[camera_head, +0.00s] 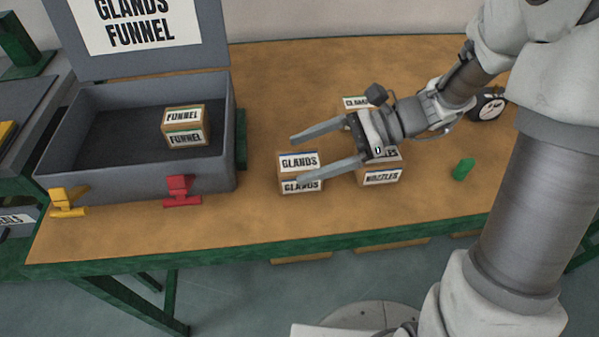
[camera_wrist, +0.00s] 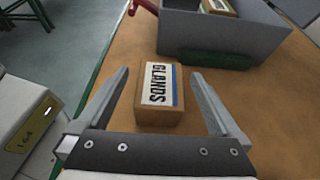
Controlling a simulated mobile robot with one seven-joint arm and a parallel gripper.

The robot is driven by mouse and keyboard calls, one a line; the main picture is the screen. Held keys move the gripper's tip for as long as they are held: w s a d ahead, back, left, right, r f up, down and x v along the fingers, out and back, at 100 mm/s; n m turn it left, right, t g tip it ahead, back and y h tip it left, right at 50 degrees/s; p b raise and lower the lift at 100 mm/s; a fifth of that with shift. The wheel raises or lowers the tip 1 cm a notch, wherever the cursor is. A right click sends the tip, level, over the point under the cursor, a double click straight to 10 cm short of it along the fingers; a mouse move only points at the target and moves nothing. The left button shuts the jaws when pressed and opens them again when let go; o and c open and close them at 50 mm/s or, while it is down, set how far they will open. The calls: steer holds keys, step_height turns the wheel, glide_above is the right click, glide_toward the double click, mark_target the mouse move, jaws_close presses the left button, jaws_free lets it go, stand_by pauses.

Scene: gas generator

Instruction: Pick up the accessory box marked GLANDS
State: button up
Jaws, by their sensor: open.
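The GLANDS box (camera_head: 300,172) is a small brown box with white labels on its top and front. It sits on the wooden table in front of and right of the grey case. My gripper (camera_head: 314,157) is open above and around it in the head view, with one finger behind and one across its front right. In the wrist view the GLANDS box (camera_wrist: 159,95) lies between the two spread fingers (camera_wrist: 163,75), with gaps on both sides. I cannot tell how far the fingertips are above the table.
A grey case (camera_head: 140,178) with an open lid reading GLANDS FUNNEL holds a FUNNEL box (camera_head: 185,126). Red and yellow latches stick out at its front. A NOZZLES box (camera_head: 380,176) and another box (camera_head: 356,103), partly hidden, stand near my wrist. A green piece (camera_head: 463,169) lies right.

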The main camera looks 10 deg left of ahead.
mark_target(287, 162)
steer(key=b+x, duration=0.1)
steer(key=x, duration=0.3)
steer(key=shift+w+d+f+b, duration=0.1)
steer(key=shift+f+b, duration=0.05)
steer(key=shift+b, duration=0.25)
steer(key=shift+a+f, duration=0.1)
steer(key=shift+a, duration=0.35)
steer(key=c, duration=1.5)
